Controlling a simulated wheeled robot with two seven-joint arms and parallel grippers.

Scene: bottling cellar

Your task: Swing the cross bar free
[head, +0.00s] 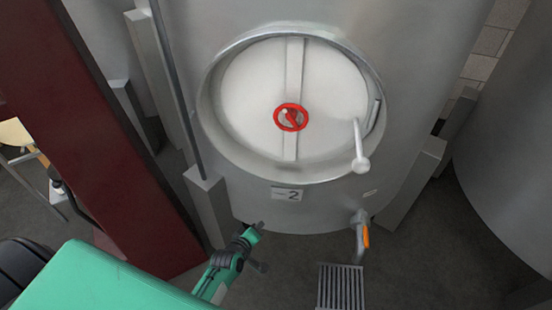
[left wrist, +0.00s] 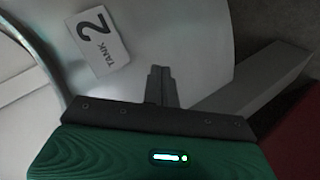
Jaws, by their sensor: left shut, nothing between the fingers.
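The cross bar (head: 292,68) stands upright across the round white manway door (head: 247,95) of the steel tank. A red handwheel (head: 291,117) sits at its middle. A pale handle with a ball end (head: 359,150) is at the door's lower right. My left gripper (head: 258,226) is shut and empty, below and left of the door near the tank's bottom edge. In the left wrist view its closed fingers (left wrist: 160,85) point toward the tank wall beside the "TANK 2" plate (left wrist: 97,40). The right gripper is not in view.
A tap with an orange handle (head: 366,237) sticks out at the tank's lower right, above a floor grate (head: 341,287). Grey tank legs (head: 208,204) stand on both sides. A dark red post (head: 105,150) rises at the left.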

